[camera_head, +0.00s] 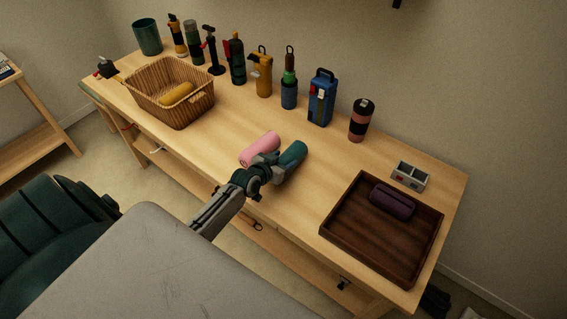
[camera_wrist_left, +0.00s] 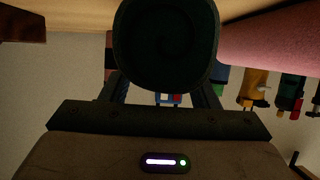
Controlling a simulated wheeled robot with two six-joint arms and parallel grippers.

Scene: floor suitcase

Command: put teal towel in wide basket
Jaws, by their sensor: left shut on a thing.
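The teal towel (camera_head: 294,153) is a rolled cylinder near the middle of the table. My left gripper (camera_head: 277,163) is shut on it; whether the towel still touches the table I cannot tell. In the left wrist view the dark spiral end of the teal towel (camera_wrist_left: 165,45) sits between the two fingers. The wide basket (camera_head: 150,100) is a woven wicker one at the table's far left, apart from the gripper. A rolled yellow towel (camera_head: 176,93) lies in it. My right gripper is in neither view.
A rolled pink towel (camera_head: 260,148) lies close to the left of my gripper, and its side fills the upper right of the wrist view (camera_wrist_left: 270,40). Bottles and a blue box (camera_head: 322,100) line the back. A dark wooden tray (camera_head: 360,250) with a purple roll (camera_head: 392,201) stands at right.

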